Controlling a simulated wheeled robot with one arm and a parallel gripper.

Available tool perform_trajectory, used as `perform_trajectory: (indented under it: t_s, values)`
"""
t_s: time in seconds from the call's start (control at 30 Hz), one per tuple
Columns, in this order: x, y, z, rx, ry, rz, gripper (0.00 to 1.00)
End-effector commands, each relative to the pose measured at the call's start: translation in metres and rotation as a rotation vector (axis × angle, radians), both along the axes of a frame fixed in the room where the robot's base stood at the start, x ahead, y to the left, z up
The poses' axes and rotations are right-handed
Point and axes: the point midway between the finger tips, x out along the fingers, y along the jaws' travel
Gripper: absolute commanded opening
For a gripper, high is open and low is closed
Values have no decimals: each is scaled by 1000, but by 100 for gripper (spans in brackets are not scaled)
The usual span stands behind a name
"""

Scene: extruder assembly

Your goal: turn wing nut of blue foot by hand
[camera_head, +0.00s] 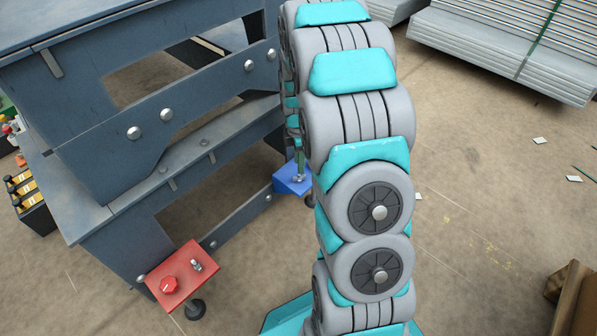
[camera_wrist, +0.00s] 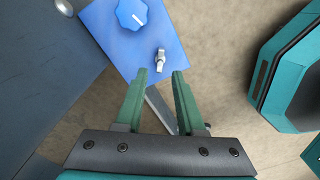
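The blue foot (camera_head: 293,178) is at the right end of the grey machine frame, partly behind my arm in the head view. In the wrist view, its blue plate (camera_wrist: 118,52) carries a round blue knob (camera_wrist: 132,14) and a small metal wing nut (camera_wrist: 160,60). My gripper (camera_wrist: 163,72) points at the plate with its two green fingers apart. In the head view, my arm hides most of the gripper.
A red foot (camera_head: 178,277) with its own knob and wing nut is at the near end of the grey frame (camera_head: 130,225). A black crate of bottles (camera_head: 35,212) stands at the left. Stacked grey panels (camera_head: 490,50) lie at the back right. The floor (camera_head: 480,220) right of my arm is mostly clear.

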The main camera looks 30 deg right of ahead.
Motion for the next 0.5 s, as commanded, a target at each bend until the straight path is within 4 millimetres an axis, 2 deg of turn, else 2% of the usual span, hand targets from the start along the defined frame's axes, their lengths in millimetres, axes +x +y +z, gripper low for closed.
perform_trajectory:
  t_s: [0.4,0.5]
  values:
    - [0,0,-46,0,1,-1,38]
    - [0,0,-50,0,-1,0,38]
